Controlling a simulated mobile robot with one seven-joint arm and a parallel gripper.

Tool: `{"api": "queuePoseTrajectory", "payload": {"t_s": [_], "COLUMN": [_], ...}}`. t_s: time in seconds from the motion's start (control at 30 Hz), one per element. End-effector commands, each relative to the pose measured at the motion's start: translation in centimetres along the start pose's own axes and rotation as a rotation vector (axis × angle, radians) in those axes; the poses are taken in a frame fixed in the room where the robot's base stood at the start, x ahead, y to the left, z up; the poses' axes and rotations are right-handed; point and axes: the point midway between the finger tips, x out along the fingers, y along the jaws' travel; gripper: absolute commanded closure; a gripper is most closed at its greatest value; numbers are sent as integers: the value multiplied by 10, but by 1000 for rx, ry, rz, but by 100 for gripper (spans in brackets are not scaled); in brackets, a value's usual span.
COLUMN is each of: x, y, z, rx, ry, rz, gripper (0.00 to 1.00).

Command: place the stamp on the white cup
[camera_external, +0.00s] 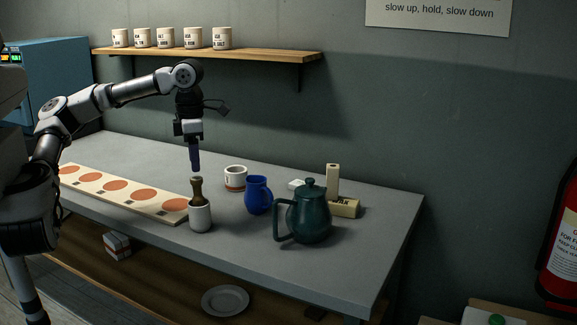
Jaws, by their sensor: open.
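A brown, waisted handle (197,190), which may be the stamp, stands upright at the mouth of a small white cup (200,218) near the table's front edge. I cannot tell whether it rests in the cup or on it. A second white cup (235,173) with a brown lower band stands farther back to the right. A cream block with dark letters (345,208) and an upright post (332,181) beside it sit behind the teapot; these could also be a stamp. My gripper (195,168) points down, open, just above the brown handle, seemingly apart from it.
A blue jug (258,195) and a dark green teapot (309,215) stand to the right. A long board with orange discs (122,192) lies to the left. A small white block (296,185) lies behind. The table's (370,250) right end is clear. Several cups line the wall shelf (270,55).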

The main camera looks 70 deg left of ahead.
Motion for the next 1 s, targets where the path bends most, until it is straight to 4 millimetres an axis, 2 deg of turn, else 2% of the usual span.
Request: {"api": "queuePoseTrajectory", "payload": {"t_s": [0.1, 0.3, 0.9, 1.0], "x": [-24, -48, -53, -56], "y": [0, 0, 0, -11], "z": [0, 0, 0, 6], "rx": [-2, 0, 1, 35], "ry": [-1, 0, 0, -27], "rz": [2, 1, -1, -19], "gripper": [49, 49, 49, 49]}}
